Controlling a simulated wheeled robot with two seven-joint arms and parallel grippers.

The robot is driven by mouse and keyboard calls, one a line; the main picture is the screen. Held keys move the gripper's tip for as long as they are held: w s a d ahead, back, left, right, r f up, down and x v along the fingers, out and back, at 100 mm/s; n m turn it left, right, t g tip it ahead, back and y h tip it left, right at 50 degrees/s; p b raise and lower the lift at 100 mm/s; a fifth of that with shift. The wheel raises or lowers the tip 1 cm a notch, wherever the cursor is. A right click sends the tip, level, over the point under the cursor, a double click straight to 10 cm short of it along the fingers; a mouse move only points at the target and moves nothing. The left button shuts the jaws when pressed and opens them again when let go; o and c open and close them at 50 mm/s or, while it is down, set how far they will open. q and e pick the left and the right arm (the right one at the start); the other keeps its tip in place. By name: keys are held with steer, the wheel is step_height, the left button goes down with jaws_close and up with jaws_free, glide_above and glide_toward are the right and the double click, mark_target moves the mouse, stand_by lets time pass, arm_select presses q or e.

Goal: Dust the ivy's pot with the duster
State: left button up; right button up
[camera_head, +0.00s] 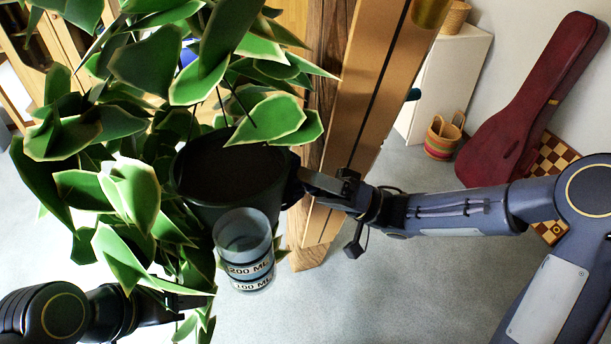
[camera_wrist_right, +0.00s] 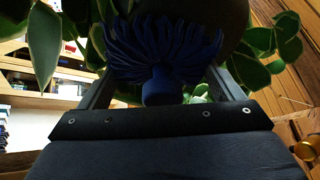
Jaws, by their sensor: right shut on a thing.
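The ivy (camera_head: 140,190) with large green, pale-edged leaves fills the left of the head view. Its dark round pot (camera_head: 225,180) is at the middle left, with leaves overlapping its left side. My right gripper (camera_head: 302,183) is at the pot's right side. In the right wrist view, the blue duster (camera_wrist_right: 163,55) is between its fingers, bristles spread in front of the dark pot (camera_wrist_right: 205,18); whether they touch cannot be told. The right gripper is shut on the duster. My left gripper (camera_head: 195,299) is among the lower leaves, below the pot; its finger opening is unclear.
A clear measuring cup (camera_head: 245,250) is just below the pot in the head view. A wooden post (camera_head: 325,130) and plank stand behind the right gripper. A red instrument case (camera_head: 530,105), a striped basket (camera_head: 443,137) and a white cabinet (camera_head: 445,80) are farther right.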

steer(key=shift+s, duration=0.1)
steer(key=shift+w+d+f, duration=0.2)
steer(key=shift+w+d, duration=0.1)
steer(key=shift+d, duration=0.6)
steer(key=shift+w+d+f, duration=0.15)
steer(key=shift+w+d, duration=0.15)
steer(key=shift+d, duration=0.55)
steer(key=shift+w+d+f, duration=0.2)
steer(key=shift+w+d, duration=0.1)
steer(key=shift+d, duration=0.6)
steer(key=shift+w+d+f, duration=0.15)
steer(key=shift+w+d, duration=0.1)
steer(key=shift+d, duration=0.45)
steer(key=shift+w+d+f, duration=0.15)
steer(key=shift+w+d, duration=0.05)
steer(key=shift+d, duration=0.5)
steer(key=shift+f, duration=0.1)
